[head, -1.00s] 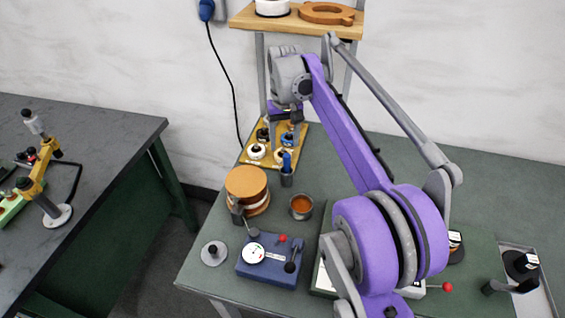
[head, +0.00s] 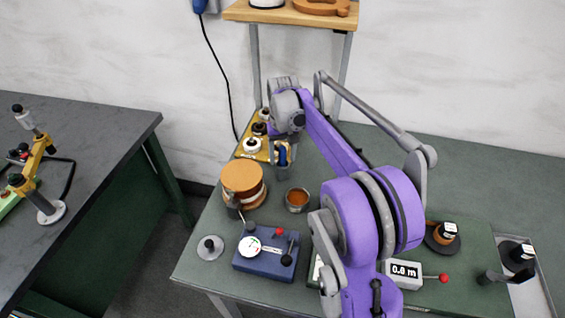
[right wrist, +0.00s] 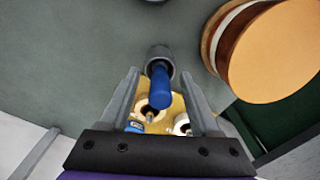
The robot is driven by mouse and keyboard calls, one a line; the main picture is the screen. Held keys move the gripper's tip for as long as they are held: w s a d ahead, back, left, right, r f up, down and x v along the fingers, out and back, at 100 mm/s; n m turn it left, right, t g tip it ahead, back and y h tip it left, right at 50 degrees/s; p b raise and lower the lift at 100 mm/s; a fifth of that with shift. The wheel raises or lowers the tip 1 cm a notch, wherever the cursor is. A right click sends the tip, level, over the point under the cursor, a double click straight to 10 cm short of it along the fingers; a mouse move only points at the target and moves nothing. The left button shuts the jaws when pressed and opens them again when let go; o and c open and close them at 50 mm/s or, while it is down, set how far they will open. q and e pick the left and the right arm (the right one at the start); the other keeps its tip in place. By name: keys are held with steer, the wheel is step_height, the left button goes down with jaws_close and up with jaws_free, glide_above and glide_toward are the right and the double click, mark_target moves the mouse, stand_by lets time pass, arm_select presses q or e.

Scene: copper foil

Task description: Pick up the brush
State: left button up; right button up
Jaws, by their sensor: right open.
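The brush, with a blue handle (right wrist: 160,90), stands in a small grey cup (right wrist: 158,60) in the right wrist view. In the head view its blue handle (head: 283,154) shows just below my right gripper (head: 284,146), partly hidden by it. My right gripper is open. In the right wrist view its two fingers (right wrist: 156,92) stand on either side of the blue handle, with a gap on each side. The bristles are not visible. My left gripper is not in view.
A round stack with a brown top (head: 242,177) and a copper-coloured cup (head: 297,200) stand close by. A yellow tray with small jars (head: 253,145) lies behind the brush. A blue box with a dial (head: 266,262) is at the front. A wooden shelf (head: 290,14) is above.

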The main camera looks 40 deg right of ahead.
steer(key=shift+f, duration=0.15)
jaws_close()
stand_by(0.4)
step_height(320, 180, up, 10)
steer(key=shift+r+p, duration=0.1)
steer(key=shift+p, duration=0.2)
